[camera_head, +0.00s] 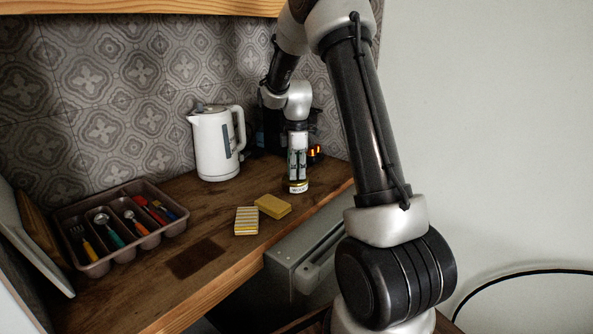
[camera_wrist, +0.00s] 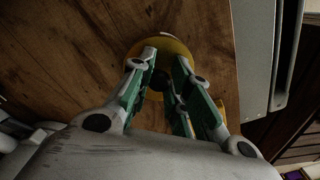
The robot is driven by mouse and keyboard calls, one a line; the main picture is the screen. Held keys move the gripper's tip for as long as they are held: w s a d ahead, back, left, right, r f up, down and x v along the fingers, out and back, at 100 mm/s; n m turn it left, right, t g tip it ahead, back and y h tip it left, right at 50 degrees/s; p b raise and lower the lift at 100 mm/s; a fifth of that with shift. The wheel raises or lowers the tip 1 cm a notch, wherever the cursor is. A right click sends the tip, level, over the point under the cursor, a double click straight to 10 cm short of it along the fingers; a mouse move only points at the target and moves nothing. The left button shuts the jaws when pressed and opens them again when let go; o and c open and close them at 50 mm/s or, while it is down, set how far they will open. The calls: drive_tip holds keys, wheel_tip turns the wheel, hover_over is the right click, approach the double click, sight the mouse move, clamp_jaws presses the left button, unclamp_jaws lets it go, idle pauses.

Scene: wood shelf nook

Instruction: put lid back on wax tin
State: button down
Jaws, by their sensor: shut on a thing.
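The wax tin (camera_head: 298,188), with a pale printed label, stands on the wooden counter near its right edge in the head view. My gripper (camera_head: 298,178) points straight down directly above it. In the wrist view, a round yellow lid (camera_wrist: 184,46) lies under the fingers. My gripper (camera_wrist: 168,85) is shut on a dark knob in the lid's middle. In the head view the lid is at the tin's top, but I cannot tell whether it touches the rim or sits slightly above. The fingers hide part of the lid and most of the tin in the wrist view.
A yellow sponge (camera_head: 273,206) and a striped block (camera_head: 246,221) lie left of the tin. A white kettle (camera_head: 212,150) stands behind left. A dark appliance with orange lights (camera_head: 315,152) is close behind. A cutlery tray (camera_head: 95,268) and dark mat (camera_head: 195,258) are further left.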

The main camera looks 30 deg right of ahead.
idle(0.4)
drive_tip(key=c, duration=0.8)
unclamp_jaws()
drive_tip(key=shift+r, duration=0.1)
drive_tip(key=shift+r, duration=3.4)
clamp_jaws()
drive_tip(key=shift+f, duration=0.4)
